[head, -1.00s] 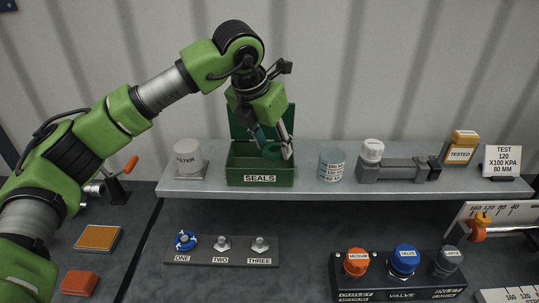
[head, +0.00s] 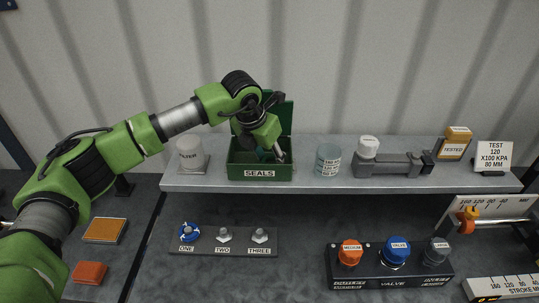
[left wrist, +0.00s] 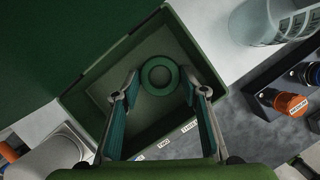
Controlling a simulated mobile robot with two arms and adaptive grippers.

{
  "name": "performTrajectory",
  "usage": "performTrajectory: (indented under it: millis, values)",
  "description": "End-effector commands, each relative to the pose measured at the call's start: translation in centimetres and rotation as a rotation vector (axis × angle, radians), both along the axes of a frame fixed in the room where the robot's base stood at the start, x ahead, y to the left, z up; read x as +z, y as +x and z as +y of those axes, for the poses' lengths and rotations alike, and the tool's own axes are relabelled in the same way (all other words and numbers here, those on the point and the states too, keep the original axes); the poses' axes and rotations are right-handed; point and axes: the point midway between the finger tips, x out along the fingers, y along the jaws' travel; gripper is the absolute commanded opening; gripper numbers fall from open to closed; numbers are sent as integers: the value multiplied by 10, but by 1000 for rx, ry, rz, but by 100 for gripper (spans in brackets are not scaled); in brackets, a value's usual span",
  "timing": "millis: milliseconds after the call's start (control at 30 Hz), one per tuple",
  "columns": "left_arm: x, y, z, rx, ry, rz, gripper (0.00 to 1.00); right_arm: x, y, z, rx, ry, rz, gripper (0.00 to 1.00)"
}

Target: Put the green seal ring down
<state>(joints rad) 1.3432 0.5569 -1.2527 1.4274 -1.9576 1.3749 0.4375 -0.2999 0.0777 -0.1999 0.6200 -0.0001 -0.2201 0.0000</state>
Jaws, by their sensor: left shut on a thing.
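The green seal ring (left wrist: 160,76) shows in the left wrist view between the fingertips of my left gripper, over the inside of the green SEALS box. My left gripper (left wrist: 161,84) is shut on the ring. In the head view my left gripper (head: 272,157) reaches down into the open SEALS box (head: 260,173), whose lid stands up behind. The ring is hidden there by the gripper and the box's front wall. I cannot tell whether the ring touches the box floor. My right gripper is not in view.
The box stands on a grey shelf (head: 330,183). A filter cup (head: 188,152) is to its left, a labelled clear jar (head: 328,160) to its right. A grey fixture with a white cap (head: 368,147) stands farther right. Below are couplers ONE, TWO, THREE and the valve block (head: 390,268).

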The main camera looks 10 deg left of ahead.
Motion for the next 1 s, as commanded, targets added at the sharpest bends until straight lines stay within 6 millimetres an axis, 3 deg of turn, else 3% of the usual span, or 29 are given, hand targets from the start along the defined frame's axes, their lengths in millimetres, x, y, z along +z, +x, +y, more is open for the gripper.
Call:
performTrajectory:
  millis: [100,133,167,600,1000]
  values:
    - [-4,0,0,0,0,0,14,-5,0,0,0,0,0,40]
    - [-3,0,0,0,0,0,45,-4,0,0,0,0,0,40]
    - [-2,0,0,0,0,0,47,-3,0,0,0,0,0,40]
    - [5,-1,1,0,-1,-3,47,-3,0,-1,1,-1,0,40]
    - [79,-30,12,-1,-1,-6,47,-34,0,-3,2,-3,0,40]
